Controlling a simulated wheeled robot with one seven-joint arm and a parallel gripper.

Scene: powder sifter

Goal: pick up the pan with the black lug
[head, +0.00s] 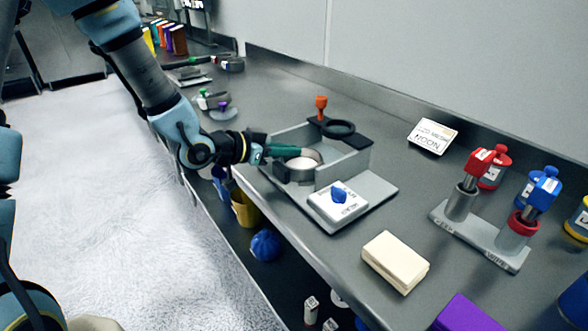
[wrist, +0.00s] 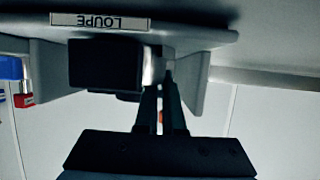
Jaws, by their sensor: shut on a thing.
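The round grey pan (head: 318,157) with pale contents sits low inside a grey open-sided stand (head: 352,166) on the bench. My gripper (head: 292,151) reaches in from the left at the pan's rim, its fingers closed. In the wrist view my gripper (wrist: 163,78) is shut at the right end of a dark block (wrist: 105,65), which looks like the pan's black lug.
A black ring (head: 339,128) and orange knob (head: 321,102) top the stand. A cream block (head: 396,261) and a rack with red and blue-capped tools (head: 478,238) stand right. Bins (head: 244,209) hang below the bench edge.

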